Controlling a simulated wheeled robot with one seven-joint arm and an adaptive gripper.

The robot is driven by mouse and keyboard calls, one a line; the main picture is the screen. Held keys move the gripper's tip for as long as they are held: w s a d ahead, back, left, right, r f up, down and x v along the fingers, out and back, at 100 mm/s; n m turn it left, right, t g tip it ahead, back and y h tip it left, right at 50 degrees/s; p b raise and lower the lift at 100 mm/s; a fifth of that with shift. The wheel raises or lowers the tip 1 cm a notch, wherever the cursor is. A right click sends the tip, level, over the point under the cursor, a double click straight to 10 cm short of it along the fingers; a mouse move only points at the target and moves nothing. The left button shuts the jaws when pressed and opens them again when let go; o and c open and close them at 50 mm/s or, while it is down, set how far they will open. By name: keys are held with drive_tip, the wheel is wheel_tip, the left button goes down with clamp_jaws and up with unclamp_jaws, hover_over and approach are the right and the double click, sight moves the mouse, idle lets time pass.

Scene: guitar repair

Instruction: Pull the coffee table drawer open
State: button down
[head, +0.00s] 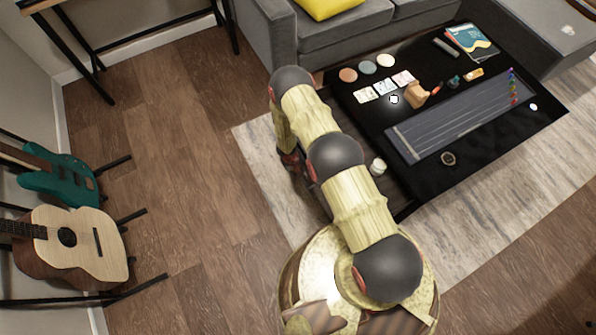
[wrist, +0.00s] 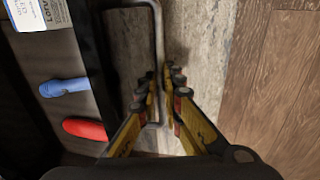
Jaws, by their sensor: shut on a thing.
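The black coffee table (head: 478,160) stands at the right in the head view. Its drawer (head: 397,190) sticks out on the side toward my arm, so it stands at least partly open. In the wrist view the drawer's dark front (wrist: 95,55) and part of its inside show. A grey metal handle (wrist: 157,40) stands out from that front. My gripper (wrist: 161,92) is shut on the handle, with a finger on each side of it.
In the drawer lie a blue item (wrist: 63,87), a red item (wrist: 85,128) and a white box (wrist: 40,12). A grey sofa (head: 350,40) is behind; guitars (head: 75,240) stand left. Floor between is clear.

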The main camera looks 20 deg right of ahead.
drive_tip(key=c, duration=1.9)
unclamp_jaws()
drive_tip(key=r, duration=0.4)
drive_tip(key=a+r, duration=0.1)
drive_tip(key=r, duration=0.2)
drive_tip(key=a+r, duration=0.1)
drive_tip(key=r, duration=0.3)
drive_tip(key=shift+s+a+r, duration=0.15)
drive_tip(key=shift+s+r, duration=0.05)
drive_tip(key=shift+r, duration=0.15)
